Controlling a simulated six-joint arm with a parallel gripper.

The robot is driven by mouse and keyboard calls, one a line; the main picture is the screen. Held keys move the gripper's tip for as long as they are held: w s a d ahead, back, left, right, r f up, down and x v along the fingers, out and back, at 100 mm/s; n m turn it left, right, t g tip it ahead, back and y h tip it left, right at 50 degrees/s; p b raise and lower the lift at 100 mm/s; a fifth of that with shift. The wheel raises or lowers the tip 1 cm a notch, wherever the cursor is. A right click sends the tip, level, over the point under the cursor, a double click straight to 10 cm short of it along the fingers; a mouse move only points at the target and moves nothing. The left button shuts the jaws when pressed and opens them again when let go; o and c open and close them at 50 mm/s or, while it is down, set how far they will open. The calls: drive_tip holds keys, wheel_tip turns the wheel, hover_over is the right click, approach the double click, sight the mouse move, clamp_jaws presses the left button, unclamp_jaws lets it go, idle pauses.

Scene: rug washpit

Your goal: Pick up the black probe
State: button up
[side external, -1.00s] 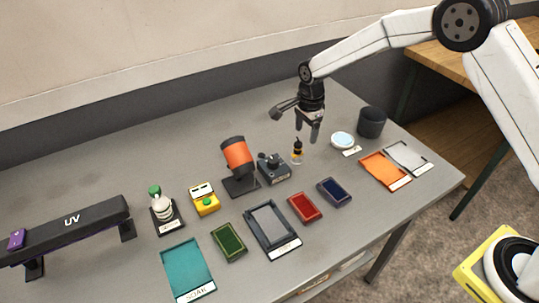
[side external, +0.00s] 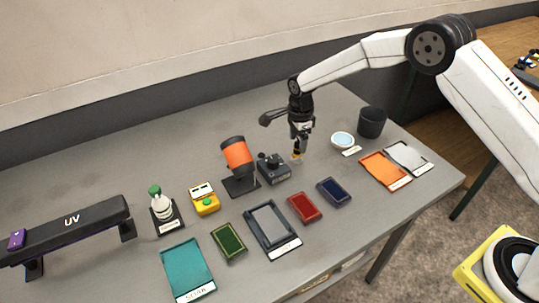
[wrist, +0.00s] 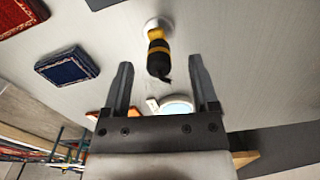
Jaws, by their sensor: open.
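The black probe (wrist: 158,60) has a black body with a yellow band and stands on a small pale round base. In the wrist view its black end shows between the tips of my gripper (wrist: 161,66), with a gap on each side. My gripper is open and empty. In the side view my gripper (side external: 300,147) is right over the probe (side external: 297,155), and the fingers hide most of its black part. I cannot tell exactly how far down the fingers reach around it.
A black device (side external: 273,169) and an orange cylinder on a stand (side external: 237,155) are close on the left. A white-blue round dish (side external: 342,140) and dark cup (side external: 372,122) stand to the right. Red (side external: 304,208) and blue (side external: 333,191) pads lie in front.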

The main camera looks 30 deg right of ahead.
sight(298, 153)
drive_tip(key=shift+f, duration=0.1)
drive_tip(key=shift+d+f, duration=0.1)
drive_tip(key=shift+f, duration=2.4)
clamp_jaws()
